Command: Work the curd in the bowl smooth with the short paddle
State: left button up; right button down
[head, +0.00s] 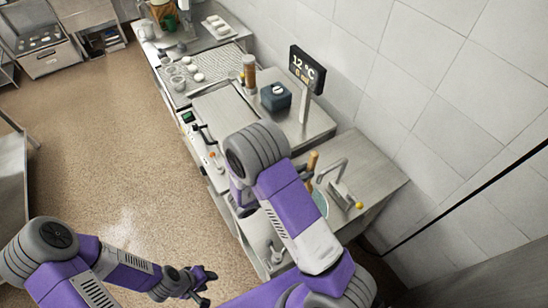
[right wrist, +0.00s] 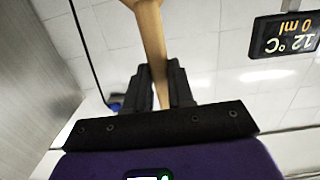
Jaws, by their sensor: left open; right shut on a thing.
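My right gripper (right wrist: 160,88) is shut on a pale wooden tool (right wrist: 150,35), which looks like the short paddle; it widens away from the jaws and its far end runs out of the right wrist view. A pale bluish rim (head: 321,201), perhaps the bowl, shows just right of my right arm. The curd cannot be made out. My left gripper (head: 207,287) is open and empty over the floor, left of the counter.
A display reading 12 °C (head: 306,69) stands behind a dark blue box (head: 276,96). Small white cups and jars (head: 180,78) stand farther back. The floor at left is clear.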

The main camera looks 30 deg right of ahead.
jog(key=shift+w+a, duration=0.1)
jog(key=shift+w, duration=0.1)
notch_tip(320, 180, down, 6)
jog(key=b, duration=0.5)
jog(key=shift+s+f+b, duration=0.1)
jog(key=shift+f+b, duration=0.6)
jog(key=shift+f, duration=0.15)
dwell(1.0)
jog(key=shift+s, duration=0.2)
jog(key=shift+w+a+r+p, duration=0.15)
jog(key=shift+w+a+p, duration=0.15)
jog(key=shift+w, duration=0.1)
dwell(0.5)
jog(key=shift+s, duration=0.1)
jog(key=shift+s+d, duration=0.1)
jog(key=shift+s, duration=0.45)
